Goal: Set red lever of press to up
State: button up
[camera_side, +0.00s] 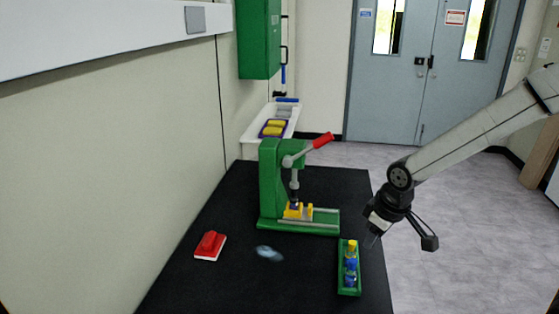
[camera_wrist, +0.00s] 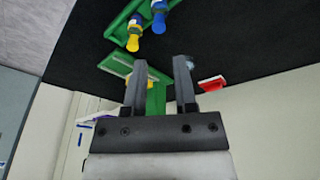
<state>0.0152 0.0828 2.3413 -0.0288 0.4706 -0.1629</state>
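The green press (camera_side: 272,180) stands on the black table in the side view. Its red lever (camera_side: 322,140) slants up and to the right from the pivot. In the wrist view the press (camera_wrist: 155,98) is partly hidden behind my fingers, and I cannot make out its red lever there. My gripper (camera_side: 371,240) is at the right edge of the table, to the right of the press and apart from it. In the wrist view the two fingers of my gripper (camera_wrist: 184,68) are spread with nothing held between them.
A green rack (camera_side: 348,290) with blue and yellow vials lies below my gripper. A red and white block (camera_side: 210,246) and a clear bluish item (camera_side: 269,253) lie on the black table (camera_side: 215,285). A white cart (camera_side: 262,131) holding yellow items stands behind. A wall borders the left.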

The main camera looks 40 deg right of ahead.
jog(key=shift+w+a, duration=0.1)
jog(key=shift+w, duration=0.1)
jog(key=c, duration=0.3)
jog(key=shift+w+a+f+m, duration=0.15)
jog(key=shift+w+m, duration=0.1)
jog(key=shift+m, duration=0.15)
grip_shut()
jog(key=w+f+m+t+h, duration=0.1)
jog(key=w+m+t, duration=0.7)
jog(key=w+m, duration=0.55)
jog(key=s+d+r+m+t+h, duration=0.1)
jog(key=m+t+h, duration=0.1)
jog(key=m, duration=0.5)
jog(key=s+d+r+m+t+h, duration=0.1)
jog(key=m+t+h, duration=0.2)
jog(key=m, duration=0.4)
jog(key=s+d+r+m+t+h, duration=0.1)
jog(key=r+m+t+h, duration=0.1)
jog(key=m+h, duration=0.3)
jog(key=shift+s+d+m+t, duration=0.1)
jog(key=shift+m+t, duration=0.3)
jog(key=shift+m, duration=1.05)
